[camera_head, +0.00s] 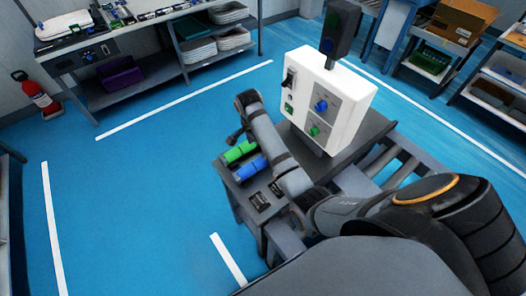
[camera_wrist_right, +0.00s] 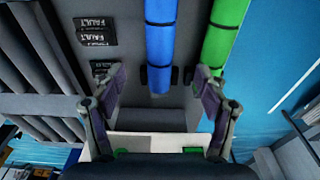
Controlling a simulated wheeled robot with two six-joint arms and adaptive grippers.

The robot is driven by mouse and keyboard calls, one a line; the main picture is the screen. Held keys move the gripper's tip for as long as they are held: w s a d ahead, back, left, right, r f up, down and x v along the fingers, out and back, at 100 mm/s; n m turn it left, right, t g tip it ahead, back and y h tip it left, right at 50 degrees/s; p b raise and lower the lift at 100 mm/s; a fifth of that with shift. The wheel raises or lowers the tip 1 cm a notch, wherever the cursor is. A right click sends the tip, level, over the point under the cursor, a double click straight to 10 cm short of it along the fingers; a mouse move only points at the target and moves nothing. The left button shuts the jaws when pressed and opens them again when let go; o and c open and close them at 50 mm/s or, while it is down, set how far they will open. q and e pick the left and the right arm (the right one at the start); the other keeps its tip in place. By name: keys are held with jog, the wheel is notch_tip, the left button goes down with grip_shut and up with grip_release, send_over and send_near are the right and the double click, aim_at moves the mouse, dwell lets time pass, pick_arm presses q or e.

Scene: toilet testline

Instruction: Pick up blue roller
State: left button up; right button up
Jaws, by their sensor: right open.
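The blue roller (camera_head: 252,168) lies on the small grey table, beside the green roller (camera_head: 239,152). My right gripper (camera_head: 235,137) is close to the two rollers in the head view. In the right wrist view my right gripper (camera_wrist_right: 158,76) is open and empty, its two fingers spread. The blue roller (camera_wrist_right: 160,42) shows between and beyond the fingertips, with the near end of the roller close to the fingertip line. The green roller (camera_wrist_right: 224,36) is to its right, near the right finger. I cannot tell whether a finger touches either roller. My left gripper is out of view.
A white control box (camera_head: 330,98) with knobs stands on the same table, close behind my right arm. Black fault labels (camera_wrist_right: 95,32) lie beside the blue roller. A workbench (camera_head: 120,42) stands at the back left. The blue floor (camera_head: 140,180) at left is clear.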

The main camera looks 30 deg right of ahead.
aim_at(260, 160)
jog(key=f, duration=0.1)
jog(key=s+f, duration=0.1)
jog(key=f, duration=0.1)
jog(key=shift+a+p, duration=0.15)
jog(key=shift+p, duration=0.2)
jog(key=f, duration=0.2)
jog(key=d, duration=0.1)
jog(key=shift+w+f+p, duration=0.3)
jog(key=shift+w+f, duration=0.1)
notch_tip(260, 160, down, 4)
jog(key=shift+w+d+r, duration=0.1)
jog(key=shift+r, duration=0.1)
jog(key=shift+f, duration=0.25)
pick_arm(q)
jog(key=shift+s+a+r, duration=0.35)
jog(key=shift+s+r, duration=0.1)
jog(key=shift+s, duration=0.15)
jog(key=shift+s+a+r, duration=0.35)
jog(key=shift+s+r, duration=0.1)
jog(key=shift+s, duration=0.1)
pick_arm(e)
grip_shut()
